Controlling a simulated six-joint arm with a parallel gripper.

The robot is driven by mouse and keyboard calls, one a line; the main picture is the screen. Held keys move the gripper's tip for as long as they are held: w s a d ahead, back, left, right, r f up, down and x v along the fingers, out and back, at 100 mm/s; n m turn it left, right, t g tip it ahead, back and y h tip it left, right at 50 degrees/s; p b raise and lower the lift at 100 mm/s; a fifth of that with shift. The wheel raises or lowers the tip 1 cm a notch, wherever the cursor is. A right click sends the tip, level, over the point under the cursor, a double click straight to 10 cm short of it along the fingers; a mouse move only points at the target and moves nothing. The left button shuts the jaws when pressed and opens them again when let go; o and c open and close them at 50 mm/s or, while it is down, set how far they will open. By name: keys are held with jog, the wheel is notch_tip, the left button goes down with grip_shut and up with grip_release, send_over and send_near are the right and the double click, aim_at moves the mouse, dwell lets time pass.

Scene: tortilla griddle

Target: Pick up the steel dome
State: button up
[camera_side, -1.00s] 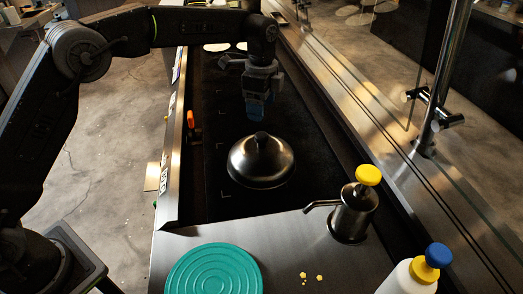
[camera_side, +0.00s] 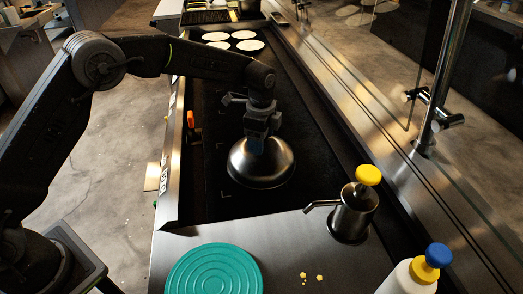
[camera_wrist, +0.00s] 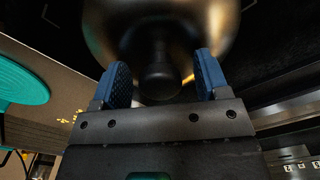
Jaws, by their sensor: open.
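The steel dome (camera_side: 262,168) sits on the dark griddle, a shiny round lid. In the wrist view the dome (camera_wrist: 205,28) fills the top middle, with its dark knob (camera_wrist: 159,80) pointing toward the camera. My gripper (camera_side: 257,146) is right above the dome's top and hides the knob in the side view. In the wrist view my gripper (camera_wrist: 158,82) is open, with one blue finger on each side of the knob. A gap shows between each finger and the knob.
The black griddle (camera_side: 310,165) has several pale tortillas (camera_side: 249,45) at its far end. A steel pump dispenser (camera_side: 352,212) with a yellow top stands at front right. A teal round lid (camera_side: 214,272) lies on the front steel counter.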

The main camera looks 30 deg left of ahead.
jog(key=shift+c, duration=0.3)
jog(key=shift+r, duration=0.1)
jog(key=c, duration=1.1)
